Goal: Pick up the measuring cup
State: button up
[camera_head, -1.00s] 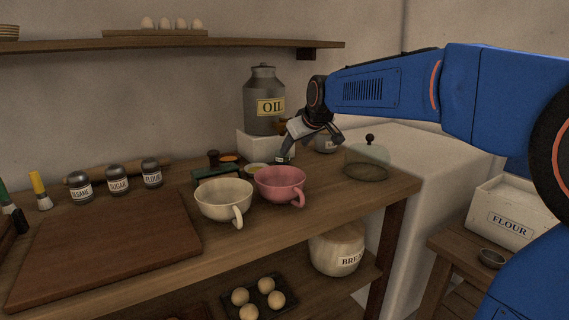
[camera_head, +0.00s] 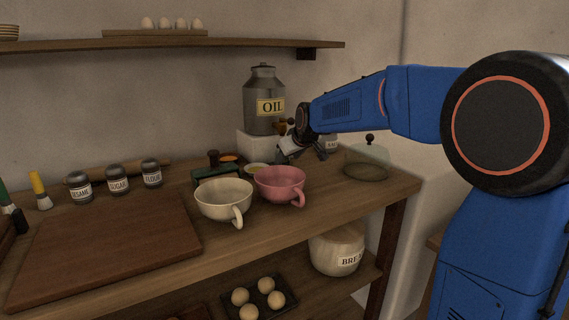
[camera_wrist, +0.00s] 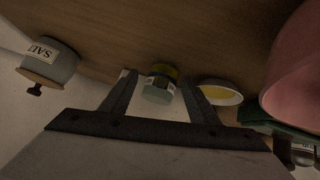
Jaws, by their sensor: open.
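My gripper (camera_head: 303,155) is open over the back right of the wooden counter, in front of the oil can. In the wrist view its two fingers (camera_wrist: 158,80) point at a small clear vessel (camera_wrist: 160,90) with a greenish-yellow inside and a pale mark. It looks like the measuring cup, but I cannot be sure. It appears between the fingers and beyond them; I cannot tell contact. In the head view my gripper hides it. A cream cup (camera_head: 222,200) and a pink cup (camera_head: 280,184), each with a handle, stand to the left.
A small yellow-filled bowl (camera_wrist: 220,93) is close beside the fingers. A salt jar (camera_wrist: 50,65) stands on the other side. The oil can (camera_head: 264,100) on its white block (camera_head: 257,147) is behind, a glass dome (camera_head: 367,163) to the right. The cutting board (camera_head: 110,245) is left.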

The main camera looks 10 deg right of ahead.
jog(key=c, duration=1.2)
jog(key=shift+r, duration=0.15)
jog(key=shift+d+r, duration=0.15)
jog(key=shift+r, duration=0.35)
jog(key=d, duration=0.7)
jog(key=shift+w+d, duration=0.15)
jog(key=shift+d, duration=0.25)
jog(key=shift+r, duration=6.75)
